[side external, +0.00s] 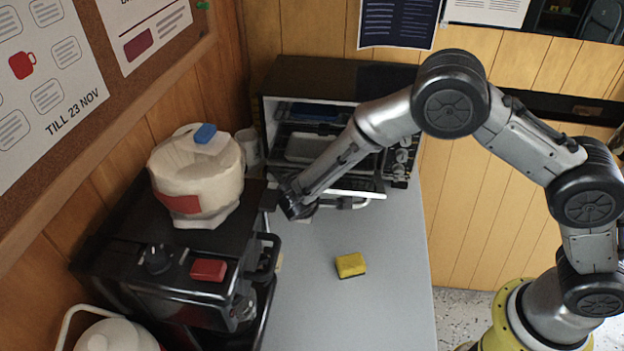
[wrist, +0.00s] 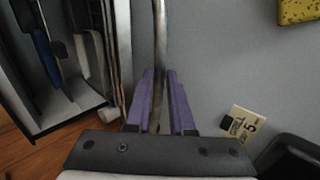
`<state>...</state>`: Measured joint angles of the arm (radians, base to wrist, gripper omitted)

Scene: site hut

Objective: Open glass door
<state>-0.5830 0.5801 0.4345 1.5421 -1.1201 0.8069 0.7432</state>
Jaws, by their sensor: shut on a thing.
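The oven (side external: 275,105) is a dark box at the back of the counter, its front facing the camera side. Its glass door (side external: 362,187) stands away from the opening, and racks and a blue item show inside. How far down it has swung is hard to judge. The metal handle bar (side external: 358,204) runs along the door's outer side. My gripper (side external: 298,207) is at the handle's left part, its fingers mostly hidden there. In the wrist view, the purple fingers of my gripper (wrist: 160,92) are shut on the handle (wrist: 160,30), beside the door's edge (wrist: 122,45).
A black appliance (side external: 125,262) with a red button stands close left of my gripper, a wrapped white container (side external: 203,180) on top. A yellow sponge (side external: 351,265) lies on the grey counter (side external: 385,310). A small card (wrist: 243,123) lies near the handle. The counter's right side is clear.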

